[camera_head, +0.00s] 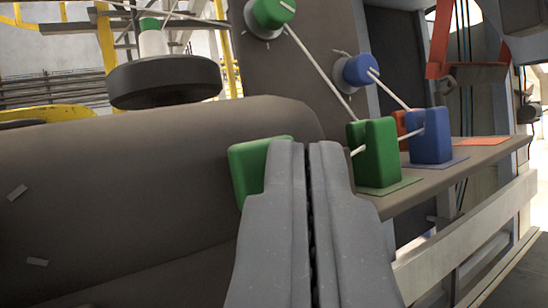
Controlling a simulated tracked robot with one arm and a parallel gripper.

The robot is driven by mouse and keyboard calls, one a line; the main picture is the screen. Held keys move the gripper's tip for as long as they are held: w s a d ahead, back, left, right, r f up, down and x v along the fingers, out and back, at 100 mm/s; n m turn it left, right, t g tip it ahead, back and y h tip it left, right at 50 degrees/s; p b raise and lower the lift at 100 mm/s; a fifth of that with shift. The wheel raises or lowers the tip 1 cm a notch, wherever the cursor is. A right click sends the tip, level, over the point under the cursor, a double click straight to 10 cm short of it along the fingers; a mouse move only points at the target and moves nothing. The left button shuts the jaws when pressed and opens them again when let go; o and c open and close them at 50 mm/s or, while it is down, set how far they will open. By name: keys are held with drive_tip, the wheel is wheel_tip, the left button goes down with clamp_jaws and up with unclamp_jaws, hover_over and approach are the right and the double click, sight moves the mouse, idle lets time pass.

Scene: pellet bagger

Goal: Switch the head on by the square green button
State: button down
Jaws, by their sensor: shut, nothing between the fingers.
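The square green button (245,172) stands out from the grey-brown rounded housing (110,190) in the middle of the view. Its right part is hidden behind my gripper. My gripper (312,150) is shut and empty, with its tips overlapping the button's right side in the picture. I cannot tell whether the tips touch the button or are only in front of it.
On a ledge (495,152) at right stand a notched green block (378,165) and a blue block (431,138), with a red block partly hidden behind. White rods run from them toward a green knob (270,12) and a blue knob (358,70). A dark disc (165,82) sits at upper left.

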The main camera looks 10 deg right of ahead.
drive_tip(key=shift+w, duration=0.2)
drive_tip(key=shift+s, duration=0.1)
drive_tip(key=shift+s+d, duration=0.25)
drive_tip(key=shift+s, duration=0.6)
drive_tip(key=s, duration=0.2)
drive_tip(key=s+d+b, duration=0.1)
drive_tip(key=s, duration=0.2)
drive_tip(key=shift+s+d+r, duration=0.1)
drive_tip(key=shift+s+d, duration=0.25)
drive_tip(key=shift+d, duration=0.05)
idle(0.4)
